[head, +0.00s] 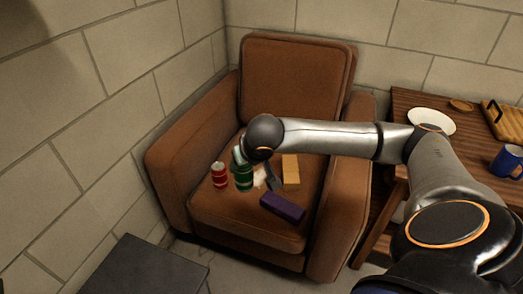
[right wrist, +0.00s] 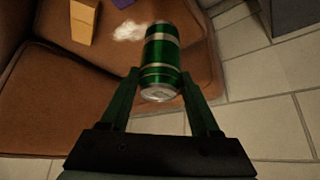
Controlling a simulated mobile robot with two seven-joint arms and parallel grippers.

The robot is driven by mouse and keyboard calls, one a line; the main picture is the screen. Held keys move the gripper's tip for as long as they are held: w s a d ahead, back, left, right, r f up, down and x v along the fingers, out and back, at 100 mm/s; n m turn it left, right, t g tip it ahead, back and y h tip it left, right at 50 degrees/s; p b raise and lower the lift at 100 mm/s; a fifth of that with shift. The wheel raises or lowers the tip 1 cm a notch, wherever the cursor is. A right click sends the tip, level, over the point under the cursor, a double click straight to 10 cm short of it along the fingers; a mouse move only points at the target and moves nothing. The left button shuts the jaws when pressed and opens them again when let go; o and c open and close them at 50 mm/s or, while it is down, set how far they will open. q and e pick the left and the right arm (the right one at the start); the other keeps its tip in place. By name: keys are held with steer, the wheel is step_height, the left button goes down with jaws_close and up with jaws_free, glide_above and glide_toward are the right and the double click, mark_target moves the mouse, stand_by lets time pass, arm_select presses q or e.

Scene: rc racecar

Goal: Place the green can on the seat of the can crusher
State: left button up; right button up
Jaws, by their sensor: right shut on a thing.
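The green can (head: 243,180) is at the front left of the brown armchair seat (head: 225,215) in the head view. My right gripper (head: 240,160) reaches it from above. In the right wrist view the green can (right wrist: 162,55), with silver bands, lies between the two fingers of my right gripper (right wrist: 160,80), which is shut on it. Whether the can touches the seat is hard to tell. I cannot make out a can crusher in either view. My left gripper is not in view.
A red can (head: 219,175) stands close left of the green can. A purple block (head: 282,207), a yellow block (head: 291,171) and a white crumpled thing (right wrist: 128,31) lie on the seat. A wooden table with a white plate (head: 432,121) and blue mug (head: 507,161) stands right. A dark box (head: 145,268) is in front.

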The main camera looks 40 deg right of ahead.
mark_target(252, 179)
steer(key=f, duration=0.1)
steer(key=d+f, duration=0.1)
steer(key=f+b, duration=0.1)
steer(key=shift+d+f, duration=0.2)
steer(key=shift+d, duration=0.15)
steer(key=shift+w+d+f, duration=0.15)
steer(key=shift+d+f, duration=0.1)
arm_select(q)
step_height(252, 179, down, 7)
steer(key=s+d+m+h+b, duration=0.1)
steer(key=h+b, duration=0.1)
steer(key=b, duration=0.5)
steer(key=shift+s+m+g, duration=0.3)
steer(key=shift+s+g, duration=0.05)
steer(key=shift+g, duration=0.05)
arm_select(e)
steer(key=w+d+f, duration=0.7)
steer(key=w+f, duration=0.4)
steer(key=f, duration=0.1)
steer(key=shift+d+f, duration=0.3)
steer(key=shift+d, duration=0.1)
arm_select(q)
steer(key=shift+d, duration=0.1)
arm_select(e)
steer(key=shift+w, duration=0.1)
